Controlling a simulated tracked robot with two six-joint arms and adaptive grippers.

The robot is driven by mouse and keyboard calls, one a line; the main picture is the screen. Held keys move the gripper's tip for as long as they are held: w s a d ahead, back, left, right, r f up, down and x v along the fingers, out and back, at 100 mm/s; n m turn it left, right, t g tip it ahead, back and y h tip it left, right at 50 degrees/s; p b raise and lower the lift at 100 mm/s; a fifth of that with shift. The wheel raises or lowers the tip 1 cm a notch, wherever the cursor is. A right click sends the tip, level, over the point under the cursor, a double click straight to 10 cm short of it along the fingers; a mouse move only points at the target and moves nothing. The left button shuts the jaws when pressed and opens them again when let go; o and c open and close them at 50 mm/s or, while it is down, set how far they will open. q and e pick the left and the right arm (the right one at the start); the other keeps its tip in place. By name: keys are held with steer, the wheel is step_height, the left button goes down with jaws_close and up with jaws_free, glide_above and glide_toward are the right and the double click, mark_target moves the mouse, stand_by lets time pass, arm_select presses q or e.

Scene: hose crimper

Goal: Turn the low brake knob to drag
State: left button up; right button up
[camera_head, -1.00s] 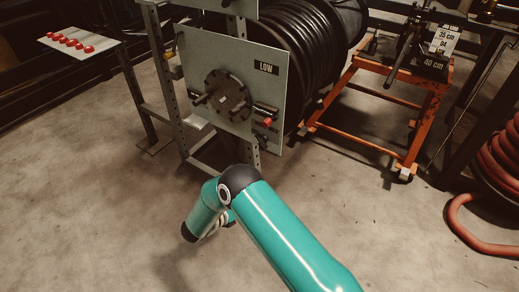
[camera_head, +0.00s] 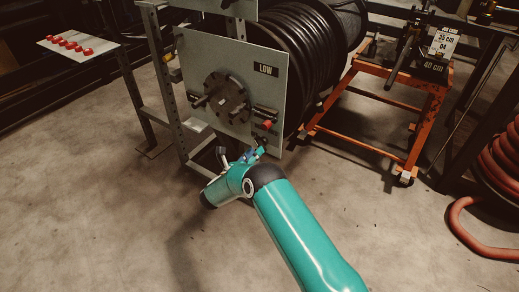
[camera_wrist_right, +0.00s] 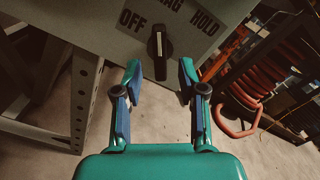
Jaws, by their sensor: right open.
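The low brake knob (camera_wrist_right: 158,48) is black with a pale line and shows in the right wrist view, on a grey panel. Its long shape stands nearly upright in that picture. OFF is on its left, a cut-off word ending in AG is above, and HOLD is on its right. My right gripper (camera_wrist_right: 159,78) is open, one finger to each side below the knob, with nothing between them. In the head view the right gripper (camera_head: 250,154) is at the lower right of the LOW panel (camera_head: 200,60), largely covering the knob. My left gripper is out of view.
A round dark hub (camera_head: 227,98) with short handles and a red-tipped part (camera_head: 267,124) are on the panel. A black hose reel (camera_head: 300,50) is behind it. An orange cart (camera_head: 420,125) stands right, a red hose (camera_head: 500,165) farther right. The front floor is clear.

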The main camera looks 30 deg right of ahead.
mark_target(262, 143)
steer(key=shift+x, duration=2.1)
steer(key=shift+c, duration=0.3)
jaws_close()
steer(key=shift+f+m+b, duration=0.15)
steer(key=shift+m+b, duration=0.15)
steer(key=shift+b, duration=0.75)
steer(key=shift+o, duration=0.3)
jaws_free()
steer(key=shift+a, duration=0.15)
